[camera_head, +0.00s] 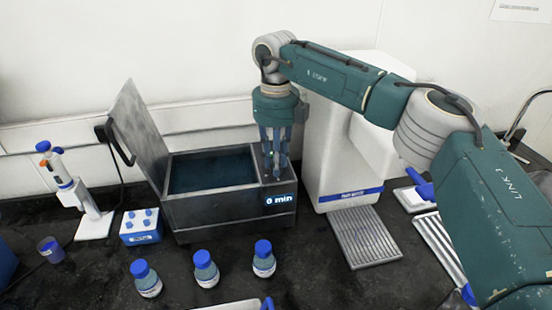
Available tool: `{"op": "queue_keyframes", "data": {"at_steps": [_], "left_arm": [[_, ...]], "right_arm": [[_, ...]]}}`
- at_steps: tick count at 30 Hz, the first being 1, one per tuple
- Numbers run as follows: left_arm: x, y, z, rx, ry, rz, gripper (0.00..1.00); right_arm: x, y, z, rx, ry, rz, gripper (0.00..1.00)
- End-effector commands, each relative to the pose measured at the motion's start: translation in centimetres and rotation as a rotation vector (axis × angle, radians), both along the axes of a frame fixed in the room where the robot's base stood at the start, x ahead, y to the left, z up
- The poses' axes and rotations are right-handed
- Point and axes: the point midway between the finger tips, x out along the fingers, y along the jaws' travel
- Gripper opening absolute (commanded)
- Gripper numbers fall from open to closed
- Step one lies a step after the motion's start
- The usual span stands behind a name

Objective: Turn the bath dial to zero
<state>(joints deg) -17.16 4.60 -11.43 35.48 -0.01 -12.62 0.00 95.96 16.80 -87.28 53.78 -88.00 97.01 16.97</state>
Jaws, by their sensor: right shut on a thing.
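The water bath (215,206) is a dark grey metal box in the middle of the bench, with its lid (138,132) standing open at the left. Its display (279,199) on the front right reads "0 min". My right gripper (277,176) points straight down onto the top right part of the bath. It is shut at the dial's place, and its fingers hide the dial, so I cannot make out the dial's setting mark. My left gripper is not in view.
Several blue-capped bottles, such as one bottle (205,272), stand in front of the bath. A pipette on a stand (93,222) and a small blue-white rack (141,231) are at the left. A white dispenser (325,150) stands close right of my gripper, with a ridged tray (363,240) before it.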

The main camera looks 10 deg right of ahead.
Motion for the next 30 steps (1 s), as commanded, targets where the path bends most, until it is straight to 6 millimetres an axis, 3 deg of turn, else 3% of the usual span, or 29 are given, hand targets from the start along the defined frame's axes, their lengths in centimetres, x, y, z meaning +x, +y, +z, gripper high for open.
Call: {"op": "queue_keyframes", "data": {"at_steps": [30], "left_arm": [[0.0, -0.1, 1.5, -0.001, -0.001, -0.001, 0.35]], "right_arm": [[0.1, 0.0, 0.3, 0.000, -0.006, 0.964, 0.00]]}}
